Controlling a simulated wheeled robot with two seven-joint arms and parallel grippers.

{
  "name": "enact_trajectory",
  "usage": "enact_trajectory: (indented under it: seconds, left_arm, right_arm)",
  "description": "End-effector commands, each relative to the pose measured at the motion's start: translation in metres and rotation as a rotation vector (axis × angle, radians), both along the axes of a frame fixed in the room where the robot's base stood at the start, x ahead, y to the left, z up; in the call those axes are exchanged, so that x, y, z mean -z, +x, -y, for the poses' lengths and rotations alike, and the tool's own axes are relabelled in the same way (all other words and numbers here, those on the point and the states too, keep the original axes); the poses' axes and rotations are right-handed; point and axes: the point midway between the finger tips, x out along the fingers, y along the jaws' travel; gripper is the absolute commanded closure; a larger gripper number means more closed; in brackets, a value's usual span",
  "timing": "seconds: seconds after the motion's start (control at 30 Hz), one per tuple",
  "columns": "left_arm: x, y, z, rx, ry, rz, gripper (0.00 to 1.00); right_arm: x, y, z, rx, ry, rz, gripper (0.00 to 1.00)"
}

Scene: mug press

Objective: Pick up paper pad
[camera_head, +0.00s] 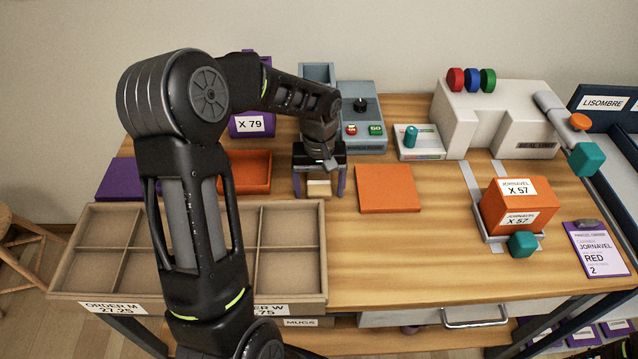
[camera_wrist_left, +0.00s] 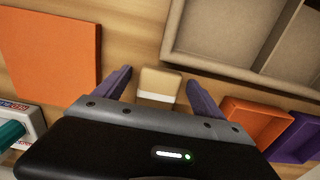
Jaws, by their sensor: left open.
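The small tan pad with a cream-white side, which I take for the paper pad (camera_head: 319,188), lies on the wooden table just right of the orange tray. My left gripper (camera_head: 319,195) points down over it, open, with one purple finger on each side. In the left wrist view the pad (camera_wrist_left: 160,82) sits between the two spread fingers (camera_wrist_left: 158,78), with a visible gap on both sides.
An orange square mat (camera_head: 388,188) lies right of the gripper. The orange tray (camera_head: 258,172) and the divided cardboard box (camera_head: 285,236) stand close on the left and in front. Behind is a grey control box (camera_head: 370,117). A white press (camera_head: 490,110) and orange box (camera_head: 518,207) stand further right.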

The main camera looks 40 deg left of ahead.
Motion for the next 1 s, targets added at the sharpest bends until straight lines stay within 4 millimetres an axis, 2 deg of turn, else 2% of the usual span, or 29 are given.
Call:
enact_trajectory:
  seconds: [0.57,1.0]
  left_arm:
    - [-0.0003,0.0002,0.0000,0.000,0.001,0.001,0.21]
    - [-0.0003,0.0001,0.0000,0.000,0.001,0.001,0.57]
  right_arm:
    - [0.0002,0.0000,0.0000,0.000,0.000,0.000,1.00]
    - [0.0001,0.0000,0.0001,0.000,0.000,0.000,1.00]
